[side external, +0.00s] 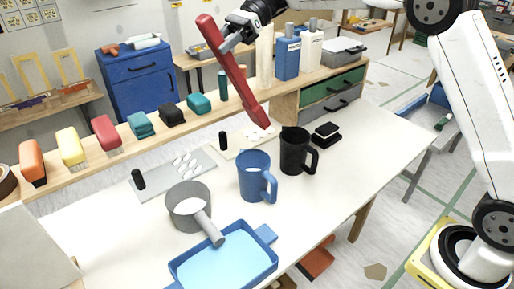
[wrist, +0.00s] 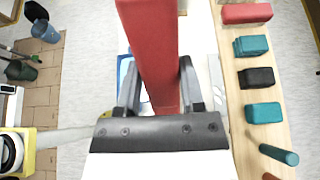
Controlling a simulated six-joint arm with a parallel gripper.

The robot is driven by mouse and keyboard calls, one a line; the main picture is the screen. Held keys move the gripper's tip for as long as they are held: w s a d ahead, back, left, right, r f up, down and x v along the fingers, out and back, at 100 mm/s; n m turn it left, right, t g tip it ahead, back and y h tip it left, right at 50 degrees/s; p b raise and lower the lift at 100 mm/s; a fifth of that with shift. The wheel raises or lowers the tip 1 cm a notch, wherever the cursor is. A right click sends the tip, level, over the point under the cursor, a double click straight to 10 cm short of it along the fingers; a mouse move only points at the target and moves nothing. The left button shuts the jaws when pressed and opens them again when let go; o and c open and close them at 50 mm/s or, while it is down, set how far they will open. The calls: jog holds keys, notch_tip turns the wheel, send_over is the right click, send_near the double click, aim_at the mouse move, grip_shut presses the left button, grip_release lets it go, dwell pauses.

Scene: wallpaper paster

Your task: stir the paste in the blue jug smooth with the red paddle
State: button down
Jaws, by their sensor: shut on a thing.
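The red paddle (side external: 233,76) is held tilted in the air by my gripper (side external: 231,38), its lower end above the table, up and behind the blue jug. In the wrist view the red paddle (wrist: 150,50) runs between the fingers of my gripper (wrist: 157,75), which is shut on it. The blue jug (side external: 254,178) stands upright on the white table, handle to the right, below the paddle and apart from it. The paste inside the jug cannot be made out.
A black jug (side external: 295,152) stands close right of the blue jug. A grey pot (side external: 187,209) and a blue tray (side external: 225,268) are in front and left. A grey board (side external: 165,178) lies behind. A wooden shelf (side external: 140,139) holds brushes and blocks.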

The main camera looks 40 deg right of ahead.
aim_at(223, 65)
jog(key=shift+y, duration=0.3)
jog(key=shift+w+f, duration=0.1)
jog(key=shift+f, duration=2.4)
jog(key=shift+a+f, duration=0.1)
jog(key=shift+a+f, duration=2.35)
jog(key=shift+a, duration=0.15)
jog(key=d+f, duration=0.5)
jog(key=f, duration=0.6)
jog(key=shift+f, duration=0.4)
jog(key=shift+d, duration=0.15)
